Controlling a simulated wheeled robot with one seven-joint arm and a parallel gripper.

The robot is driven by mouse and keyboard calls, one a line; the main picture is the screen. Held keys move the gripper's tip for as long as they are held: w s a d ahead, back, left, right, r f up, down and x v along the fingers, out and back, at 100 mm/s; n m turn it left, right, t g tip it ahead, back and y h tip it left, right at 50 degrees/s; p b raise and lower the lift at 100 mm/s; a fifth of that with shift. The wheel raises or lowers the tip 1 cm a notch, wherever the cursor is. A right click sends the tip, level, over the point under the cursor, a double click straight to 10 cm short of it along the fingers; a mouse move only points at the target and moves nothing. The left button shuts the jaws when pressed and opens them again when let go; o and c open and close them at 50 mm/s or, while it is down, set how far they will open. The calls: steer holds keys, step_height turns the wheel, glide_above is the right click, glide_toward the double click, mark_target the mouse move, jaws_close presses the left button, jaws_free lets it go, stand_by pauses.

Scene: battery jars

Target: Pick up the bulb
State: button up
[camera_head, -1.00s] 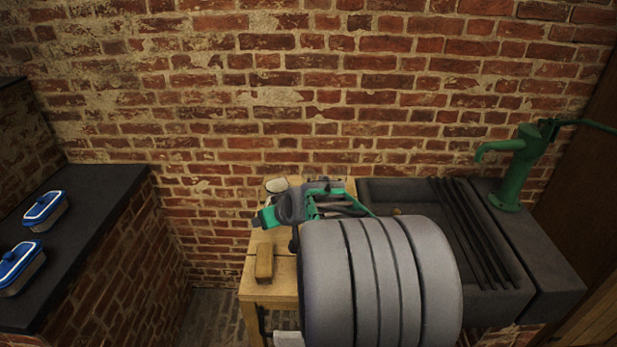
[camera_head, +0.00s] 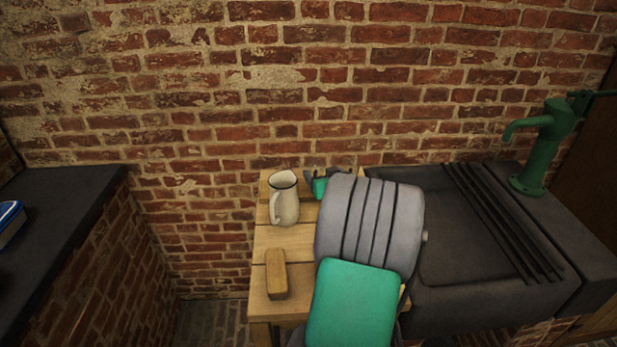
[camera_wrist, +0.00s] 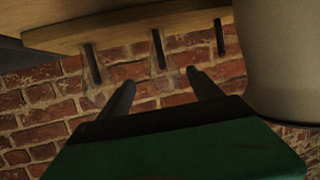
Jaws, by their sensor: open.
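I cannot see a bulb in either view. In the head view my gripper (camera_head: 318,184) is mostly hidden behind my own grey arm link, at the back of the wooden table (camera_head: 285,245), right of the cream enamel jug (camera_head: 286,203). In the wrist view my gripper's two dark fingers (camera_wrist: 161,81) are apart, with nothing between them. Behind them are the brick wall and a wooden edge (camera_wrist: 130,33) with dark slots or pegs. A large pale rounded surface (camera_wrist: 280,60), likely the jug, fills the right side close by.
A brown block or brush (camera_head: 275,275) lies on the table's front left. A dark stone sink (camera_head: 455,260) with a ribbed drainer and a green pump (camera_head: 545,145) stands at the right. A dark counter (camera_head: 60,220) with a blue-lidded box (camera_head: 9,222) is at the left.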

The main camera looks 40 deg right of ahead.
steer(key=x, duration=0.2)
steer(key=p+x, duration=0.1)
steer(key=x, duration=0.4)
steer(key=shift+w+a+f+p, duration=0.15)
steer(key=shift+w+a+p, duration=0.15)
steer(key=shift+w+p, duration=0.05)
steer(key=shift+w+d+f, duration=0.15)
steer(key=shift+w+d, duration=0.05)
steer(key=shift+w, duration=0.05)
steer(key=shift+c, duration=0.3)
jaws_close()
